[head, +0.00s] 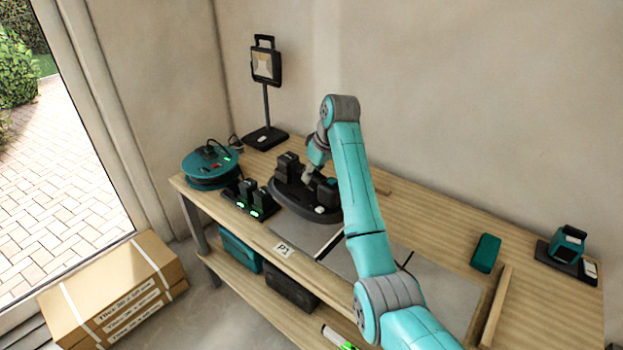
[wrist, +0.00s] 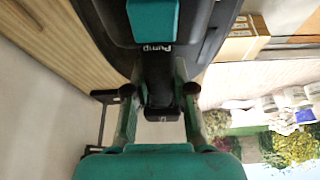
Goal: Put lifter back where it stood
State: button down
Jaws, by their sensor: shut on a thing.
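The lifter (head: 292,194) is a dark oval plate with raised dark end parts, at the back left part of the workbench. My gripper (head: 311,172) is at its middle, between the raised parts. In the wrist view my gripper (wrist: 159,95) is shut on the dark handle of the lifter (wrist: 157,70), one finger on each side. A teal block and the word "Pump" show on the lifter there. My arm hides part of the lifter in the head view. I cannot tell whether its underside touches the bench.
A teal cable reel (head: 210,165), a work lamp (head: 266,95) and a charger with batteries (head: 252,200) stand close by on the left. Grey tiles (head: 440,291) lie at the front. A teal box (head: 486,253) and a teal device (head: 567,245) stand at the right.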

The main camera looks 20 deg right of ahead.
jog(key=shift+r, duration=2.55)
jog(key=shift+f, duration=0.1)
